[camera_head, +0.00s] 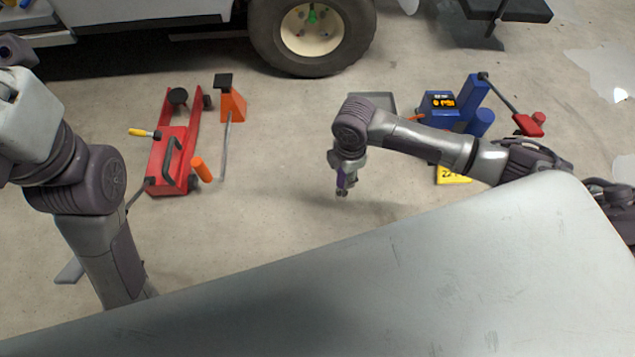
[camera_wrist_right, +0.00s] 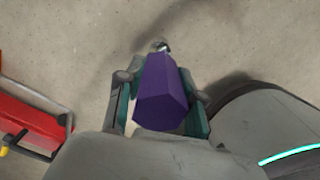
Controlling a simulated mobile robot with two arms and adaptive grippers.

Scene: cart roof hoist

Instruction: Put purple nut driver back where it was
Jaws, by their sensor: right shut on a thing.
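The purple nut driver (camera_wrist_right: 162,92) is in my right gripper (camera_wrist_right: 160,85), which is shut on its purple handle. In the right wrist view its handle end faces the camera and its metal tip points away. In the head view my right gripper (camera_head: 342,185) hangs down over bare concrete floor, with a bit of purple showing at the fingers. My left arm stands at the left side of the head view, but I cannot make out its fingers.
A red floor jack (camera_head: 175,150) with a yellow-handled tool (camera_head: 145,133) lies left of centre. An orange jack stand (camera_head: 231,103) is beside it. A blue device (camera_head: 438,104), a grey tray (camera_head: 372,101) and a yellow sign (camera_head: 452,175) are at right. A wheel (camera_head: 312,30) stands behind. The middle floor is clear.

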